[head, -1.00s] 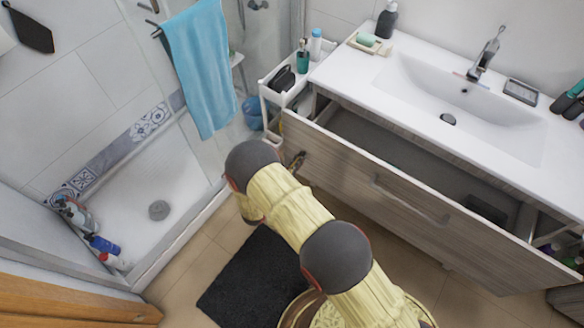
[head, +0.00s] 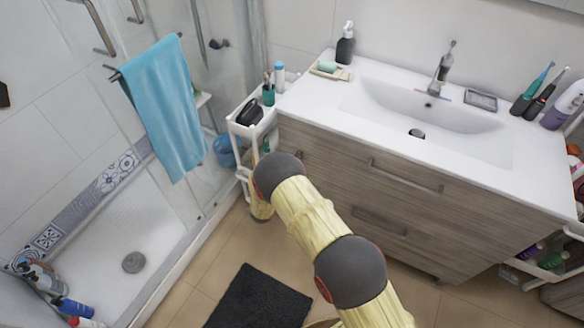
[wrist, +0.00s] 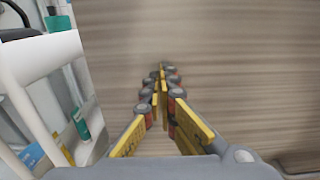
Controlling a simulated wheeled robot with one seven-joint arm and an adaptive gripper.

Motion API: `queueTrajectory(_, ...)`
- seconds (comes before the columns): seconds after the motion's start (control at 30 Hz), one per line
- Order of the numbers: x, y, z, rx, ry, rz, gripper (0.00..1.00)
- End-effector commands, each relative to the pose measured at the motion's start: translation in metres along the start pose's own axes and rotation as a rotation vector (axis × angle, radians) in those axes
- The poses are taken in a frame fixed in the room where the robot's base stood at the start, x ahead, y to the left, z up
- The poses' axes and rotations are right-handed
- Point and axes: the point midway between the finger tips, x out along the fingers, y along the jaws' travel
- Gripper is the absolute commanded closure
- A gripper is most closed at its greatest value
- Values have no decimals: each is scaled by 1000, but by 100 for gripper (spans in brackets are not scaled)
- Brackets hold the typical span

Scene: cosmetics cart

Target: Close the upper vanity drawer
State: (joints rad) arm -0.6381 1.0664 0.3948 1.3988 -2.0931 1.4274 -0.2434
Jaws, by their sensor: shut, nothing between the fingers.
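The upper vanity drawer (head: 345,160) has a grey-brown wood-grain front with a long metal handle (head: 405,177). Its front sits under the white basin top with no opening showing, and it looks flush. My gripper (wrist: 160,82) is shut and empty, its fingertips pointing at the wood-grain front (wrist: 240,60) in the wrist view. The tips are at or very near that front; I cannot tell if they touch. In the head view my arm's end is at the drawer's left end and mostly hides the gripper.
A white cosmetics cart (head: 244,128) stands close left of the vanity, and it also shows beside my gripper in the wrist view (wrist: 45,62). A lower drawer (head: 340,205) is below. A black mat (head: 258,298) lies on the floor. A towel (head: 165,105) hangs at left.

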Motion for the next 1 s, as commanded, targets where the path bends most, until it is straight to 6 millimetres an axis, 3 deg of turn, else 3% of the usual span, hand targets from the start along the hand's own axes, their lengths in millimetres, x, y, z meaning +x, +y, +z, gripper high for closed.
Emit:
queueTrajectory(0.2,15,0,0,0,0,0,100)
queueTrajectory(0.47,19,0,1,0,0,0,100)
queueTrajectory(0.83,18,1,2,3,-1,0,100)
queueTrajectory(1.0,6,5,1,1,-1,-2,100)
